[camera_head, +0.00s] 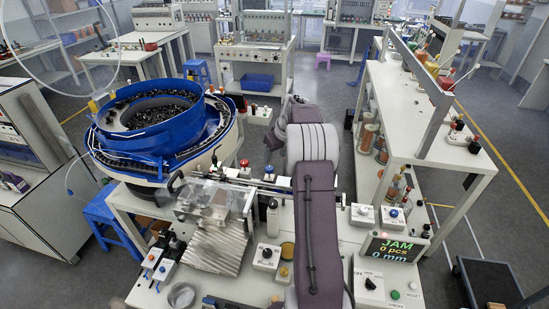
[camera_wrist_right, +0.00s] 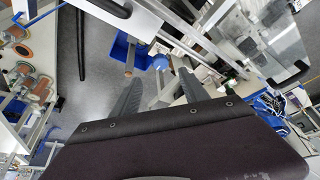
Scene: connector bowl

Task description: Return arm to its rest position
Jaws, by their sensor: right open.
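My right arm (camera_head: 318,235), in a dark purple sleeve, rises over the workbench in the head view. It bends away at a pale grey joint, and I cannot make out its fingertips there. In the right wrist view my right gripper (camera_wrist_right: 158,92) shows two grey fingers spread apart with nothing held between them. A blue bin and metal framework show beyond the fingers. My left gripper is not in view.
A blue bowl feeder (camera_head: 150,143) full of dark parts stands at the left. A display (camera_head: 395,247) reads JAM, 0 pcs, 0 mm. Control boxes with buttons (camera_head: 362,215) flank my arm. A white shelf bench (camera_head: 430,120) stands at the right.

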